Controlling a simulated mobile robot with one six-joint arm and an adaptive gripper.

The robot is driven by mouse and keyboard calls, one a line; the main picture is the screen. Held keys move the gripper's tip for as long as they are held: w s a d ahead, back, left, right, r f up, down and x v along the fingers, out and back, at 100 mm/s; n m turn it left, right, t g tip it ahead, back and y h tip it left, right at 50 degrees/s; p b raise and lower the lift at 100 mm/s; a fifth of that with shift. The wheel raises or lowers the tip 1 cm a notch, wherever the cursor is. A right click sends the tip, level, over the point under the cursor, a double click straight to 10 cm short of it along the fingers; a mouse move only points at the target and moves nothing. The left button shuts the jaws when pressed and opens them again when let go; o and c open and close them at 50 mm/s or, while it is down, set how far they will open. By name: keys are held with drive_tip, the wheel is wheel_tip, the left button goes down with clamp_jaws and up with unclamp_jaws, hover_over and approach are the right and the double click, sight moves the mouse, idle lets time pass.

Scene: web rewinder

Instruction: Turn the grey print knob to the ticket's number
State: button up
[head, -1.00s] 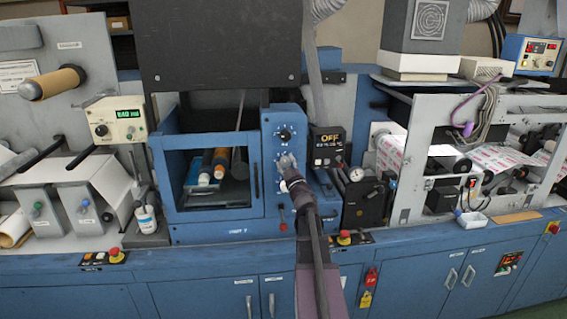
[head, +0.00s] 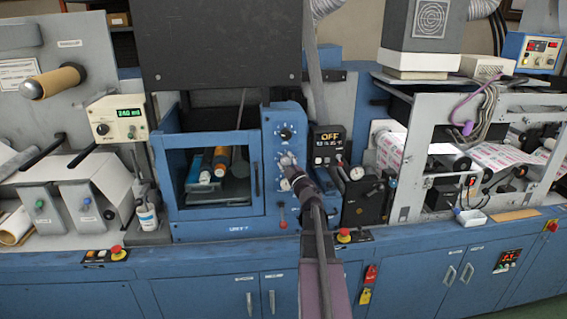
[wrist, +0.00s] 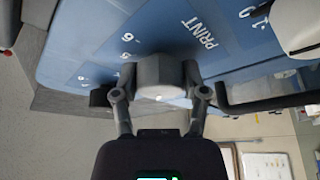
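The grey print knob (wrist: 160,74) sits on a blue panel in the wrist view, by the word PRINT (wrist: 200,32). Several white dial numbers show around it, among them 5 and 6; the knob hides part of the dial and I cannot make out its pointer. My gripper (wrist: 159,82) has one finger on each side of the knob, both seemingly touching it. In the head view my gripper (head: 289,170) is at the lower part of the blue control panel (head: 270,125), covering the knob. I cannot pick out a readable ticket.
A black upper knob (head: 286,134) is above my gripper. A small box with an OFF display (head: 329,143) stands close on the right, with a round gauge (head: 356,174) beyond. An open blue-framed bay with rollers (head: 220,160) lies left. A red-topped button (head: 344,234) is below.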

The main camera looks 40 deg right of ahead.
drive_tip(key=o, duration=0.3)
drive_tip(key=shift+w+f, duration=0.1)
idle(0.3)
